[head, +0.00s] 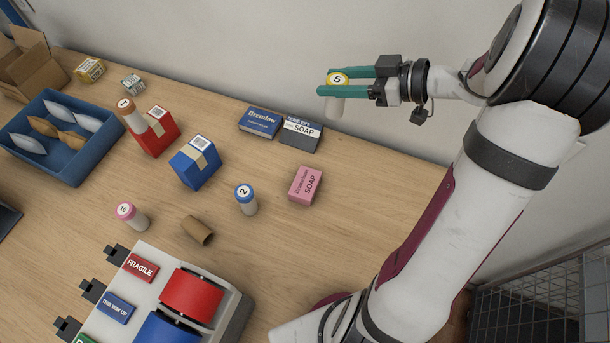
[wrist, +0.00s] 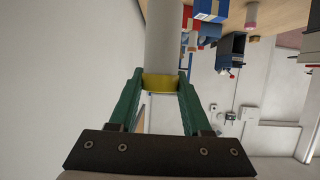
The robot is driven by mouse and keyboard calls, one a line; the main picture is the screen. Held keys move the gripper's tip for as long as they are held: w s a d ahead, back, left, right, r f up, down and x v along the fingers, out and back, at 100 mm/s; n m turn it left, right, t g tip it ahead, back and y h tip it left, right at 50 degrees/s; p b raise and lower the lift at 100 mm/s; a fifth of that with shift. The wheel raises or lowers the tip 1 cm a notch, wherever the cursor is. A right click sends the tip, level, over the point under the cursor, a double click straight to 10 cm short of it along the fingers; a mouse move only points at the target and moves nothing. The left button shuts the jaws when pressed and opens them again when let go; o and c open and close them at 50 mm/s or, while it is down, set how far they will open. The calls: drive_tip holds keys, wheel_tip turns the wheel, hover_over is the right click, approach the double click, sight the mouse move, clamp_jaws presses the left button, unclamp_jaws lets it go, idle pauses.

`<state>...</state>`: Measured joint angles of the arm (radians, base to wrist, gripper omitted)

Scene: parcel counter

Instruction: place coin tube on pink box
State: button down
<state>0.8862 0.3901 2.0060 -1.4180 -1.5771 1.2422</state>
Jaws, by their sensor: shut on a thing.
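My gripper (head: 327,82) is shut on a coin tube (head: 335,107) with a yellow cap marked 5. It holds the tube upright in the air near the wall, above and beyond the back of the counter items. In the wrist view the tube's pale body (wrist: 164,38) and yellow end (wrist: 160,83) sit between the green fingers. The pink box (head: 306,186), a soap box, lies on the counter below and to the left of my gripper in the head view. Its top is bare.
Blue (head: 261,122) and dark grey (head: 301,134) soap boxes lie behind the pink box. A blue-capped tube (head: 246,200) stands left of it. A blue box (head: 195,164), pink-capped tube (head: 132,216) and tape dispenser (head: 228,310) are further left.

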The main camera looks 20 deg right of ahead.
drive_tip(key=s+d, duration=0.1)
drive_tip(key=s, duration=1.1)
drive_tip(key=shift+n+g, duration=0.3)
drive_tip(key=w+a+f, duration=0.2)
drive_tip(key=a+f, duration=0.1)
drive_tip(key=f, duration=0.2)
drive_tip(key=w+a+f, duration=0.3)
drive_tip(key=f, duration=0.2)
drive_tip(key=w+a+f, duration=0.2)
drive_tip(key=w+f, duration=0.1)
drive_tip(key=f, duration=0.2)
drive_tip(key=shift+w+a+f, duration=0.1)
drive_tip(key=shift+a+f, duration=0.3)
drive_tip(key=shift+f, duration=0.35)
drive_tip(key=shift+c, duration=1.8)
unclamp_jaws()
drive_tip(key=shift+f, duration=0.1)
